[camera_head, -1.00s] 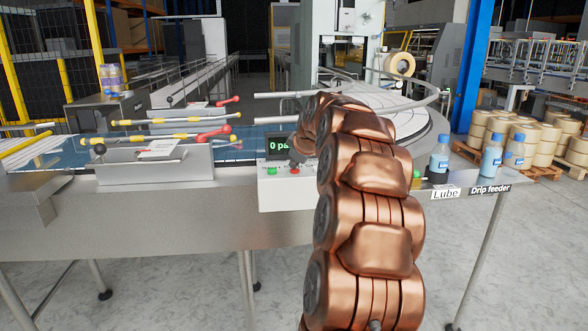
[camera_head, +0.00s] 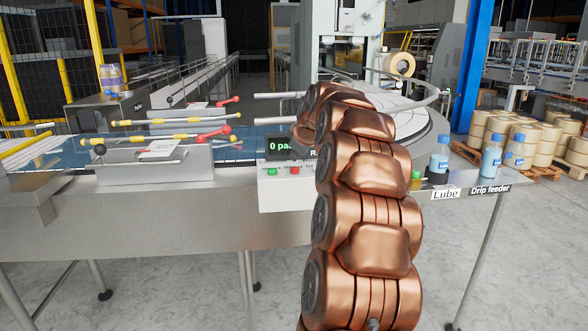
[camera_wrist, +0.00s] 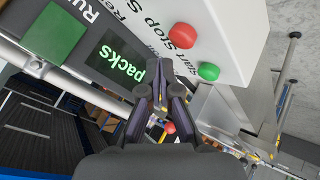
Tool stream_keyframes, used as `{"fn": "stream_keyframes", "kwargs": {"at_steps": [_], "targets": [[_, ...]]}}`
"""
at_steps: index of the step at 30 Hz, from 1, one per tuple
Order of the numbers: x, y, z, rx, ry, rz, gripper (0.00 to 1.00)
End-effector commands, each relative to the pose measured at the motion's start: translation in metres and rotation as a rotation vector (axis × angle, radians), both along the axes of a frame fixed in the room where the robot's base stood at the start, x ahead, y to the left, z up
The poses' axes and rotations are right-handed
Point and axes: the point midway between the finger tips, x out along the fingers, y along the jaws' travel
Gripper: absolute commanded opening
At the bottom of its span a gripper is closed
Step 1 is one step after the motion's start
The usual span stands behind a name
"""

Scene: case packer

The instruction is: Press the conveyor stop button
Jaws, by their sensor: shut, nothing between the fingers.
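The red button (camera_head: 294,170) and the green button (camera_head: 271,171) sit on the light front of the control box (camera_head: 285,196), below its "0 pa…" display (camera_head: 279,146). In the wrist view the red button (camera_wrist: 182,36) and green button (camera_wrist: 208,71) show beside printed "Start Stop" lettering. My gripper (camera_wrist: 158,90) is shut and empty, in front of the display's "packs" text (camera_wrist: 122,66). It appears apart from both buttons, with the red button above and to its right in that view. In the head view my copper arm hides the gripper.
A green square (camera_wrist: 55,33) lies by the "Run" lettering. Blue-capped bottles (camera_head: 438,155) stand right of my arm on the machine's edge. Red-and-yellow-handled rods (camera_head: 180,120) stand on the conveyor at left. A round table (camera_head: 425,125) lies behind my arm.

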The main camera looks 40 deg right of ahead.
Motion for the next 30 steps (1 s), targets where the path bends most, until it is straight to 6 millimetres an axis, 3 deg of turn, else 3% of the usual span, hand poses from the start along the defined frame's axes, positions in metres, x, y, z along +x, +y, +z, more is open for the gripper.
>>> {"fn": "stream_keyframes", "kwargs": {"at_steps": [15, 30], "targets": [[0.0, 0.0, 0.042, -0.003, -0.003, -0.002, 0.0], [0.0, 0.0, 0.042, 0.0, 0.0, 0.0, 0.0]]}}
